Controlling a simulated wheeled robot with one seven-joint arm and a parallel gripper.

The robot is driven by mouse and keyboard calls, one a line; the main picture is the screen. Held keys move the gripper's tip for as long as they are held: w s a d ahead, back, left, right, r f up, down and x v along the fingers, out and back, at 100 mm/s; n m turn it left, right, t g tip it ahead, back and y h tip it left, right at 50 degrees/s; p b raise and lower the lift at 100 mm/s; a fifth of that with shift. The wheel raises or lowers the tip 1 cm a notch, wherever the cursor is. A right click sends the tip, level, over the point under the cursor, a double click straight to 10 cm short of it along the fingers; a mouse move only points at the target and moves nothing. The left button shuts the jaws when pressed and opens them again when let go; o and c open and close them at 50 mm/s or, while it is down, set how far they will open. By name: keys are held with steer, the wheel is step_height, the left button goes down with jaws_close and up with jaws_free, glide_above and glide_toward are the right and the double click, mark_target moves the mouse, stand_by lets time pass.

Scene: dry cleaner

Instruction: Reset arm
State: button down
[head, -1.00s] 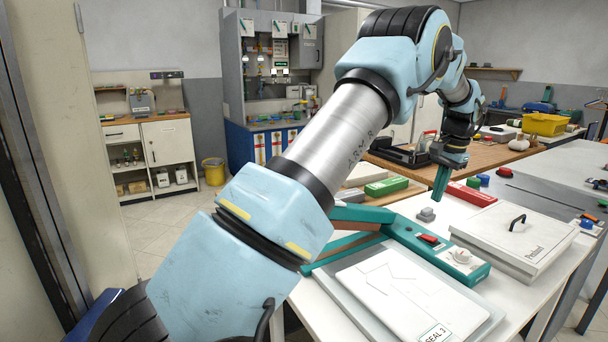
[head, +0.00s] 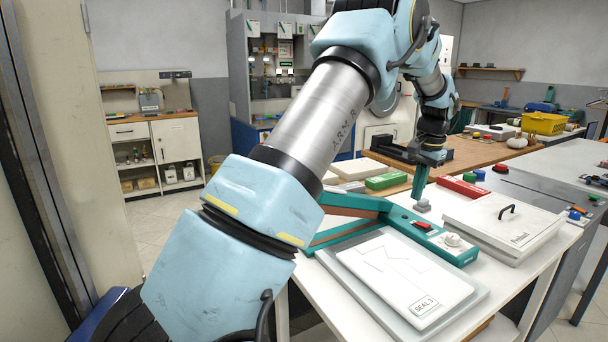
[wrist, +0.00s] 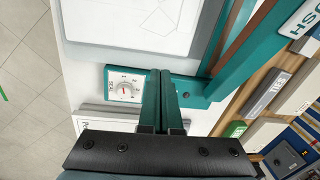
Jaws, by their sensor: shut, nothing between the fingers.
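My gripper (head: 419,184) is at the end of my blue and silver arm. Its green fingers are shut with nothing between them and point down above the white table, at the far end of the green sealer (head: 436,232). In the wrist view my gripper (wrist: 160,90) also shows shut, with the sealer's dial (wrist: 124,86) to its left. A small grey block (head: 422,206) is just under the fingertips in the head view; I cannot tell whether they touch.
A white lidded box (head: 506,222) with a black handle is to the right. Green (head: 391,179) and red (head: 462,188) boxes stand behind. A yellow bin (head: 544,123) is on the far bench.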

steer(key=s+a+f+n, duration=0.1)
steer(key=s+a+n, duration=0.35)
steer(key=a, duration=1.05)
steer(key=s+a+n, duration=0.3)
steer(key=s+a, duration=0.3)
steer(key=a, duration=0.8)
steer(key=s+a+f+n, duration=0.2)
steer(key=s+a, duration=0.5)
steer(key=s, duration=0.3)
steer(key=shift+a+f+h, duration=0.15)
steer(key=shift+f+h, duration=0.15)
steer(key=shift+h, duration=0.1)
